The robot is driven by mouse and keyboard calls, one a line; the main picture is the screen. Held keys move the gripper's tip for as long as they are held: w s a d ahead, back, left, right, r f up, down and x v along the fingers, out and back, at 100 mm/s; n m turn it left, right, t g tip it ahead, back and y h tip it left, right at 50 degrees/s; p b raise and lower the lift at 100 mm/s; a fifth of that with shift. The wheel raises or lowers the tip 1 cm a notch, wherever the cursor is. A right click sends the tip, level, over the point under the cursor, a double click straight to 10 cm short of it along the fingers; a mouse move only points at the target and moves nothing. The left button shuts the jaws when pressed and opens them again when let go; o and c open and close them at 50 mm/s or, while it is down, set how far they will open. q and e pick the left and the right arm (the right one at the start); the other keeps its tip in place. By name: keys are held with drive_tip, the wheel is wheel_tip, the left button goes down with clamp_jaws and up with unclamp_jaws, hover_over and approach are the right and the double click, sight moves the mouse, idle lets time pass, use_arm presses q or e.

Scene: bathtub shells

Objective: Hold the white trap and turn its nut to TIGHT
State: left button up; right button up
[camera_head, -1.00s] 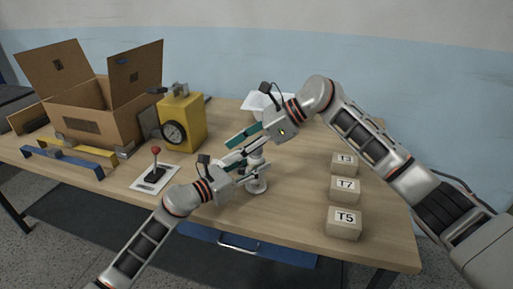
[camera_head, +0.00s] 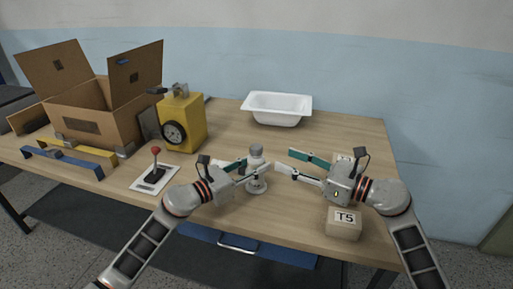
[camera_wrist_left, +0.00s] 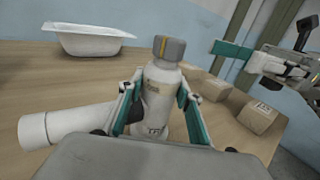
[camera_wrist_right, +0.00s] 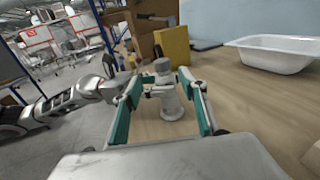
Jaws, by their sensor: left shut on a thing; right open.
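The white trap (camera_head: 257,185) stands upright on the table with a grey nut (camera_head: 256,150) on top. In the left wrist view the nut (camera_wrist_left: 170,48) bears a yellow stripe, and a side pipe (camera_wrist_left: 65,123) points left. My left gripper (camera_head: 250,169) is shut on the trap's body below the nut. My right gripper (camera_head: 284,160) is open and empty, to the right of the trap and apart from it. In the right wrist view the trap (camera_wrist_right: 170,100) shows between and beyond its fingers. The TIGHT mark cannot be read.
A white tub (camera_head: 277,108) lies at the back. Blocks such as T5 (camera_head: 344,224) sit right, partly behind my right arm. A yellow gauge box (camera_head: 184,120), a red-knobbed lever (camera_head: 154,170) and a cardboard box (camera_head: 110,110) stand left. The table between trap and tub is clear.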

sight(261, 149)
drive_tip(key=x, duration=1.1)
drive_tip(key=shift+w+a, duration=0.15)
drive_tip(key=shift+w, duration=0.15)
drive_tip(key=shift+c, duration=0.2)
drive_tip(key=c, duration=1.1)
